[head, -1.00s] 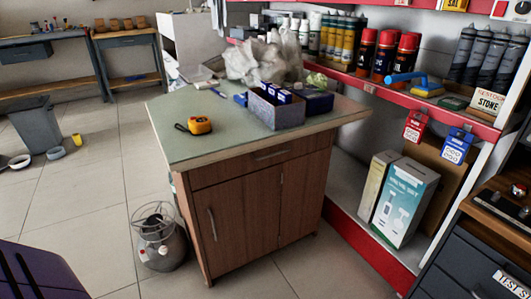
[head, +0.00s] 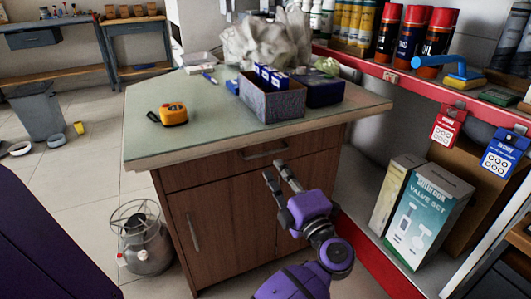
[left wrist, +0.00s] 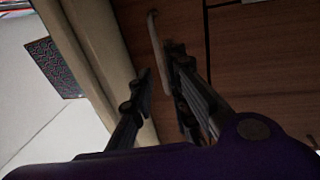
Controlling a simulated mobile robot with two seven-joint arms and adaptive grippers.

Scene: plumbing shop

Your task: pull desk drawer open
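The wooden desk (head: 235,224) has a drawer (head: 212,170) across its top, under the green top. The drawer front looks flush and closed. Its pale bar handle (head: 263,152) is at the middle of the front and also shows in the left wrist view (left wrist: 153,32). My purple left gripper (head: 274,172) is in front of the desk, just below and near the handle. Its two dark fingers are apart with nothing held between them. In the left wrist view the left gripper's fingers (left wrist: 160,65) point toward the handle; contact cannot be told. My right gripper is not in view.
On the desk top (head: 205,122) are a yellow tape measure (head: 173,114), an open box (head: 272,104) and a crumpled bag. A valve set box (head: 428,215) and red-edged shelf stand right. A metal canister (head: 145,243) stands left; floor beyond it is partly clear.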

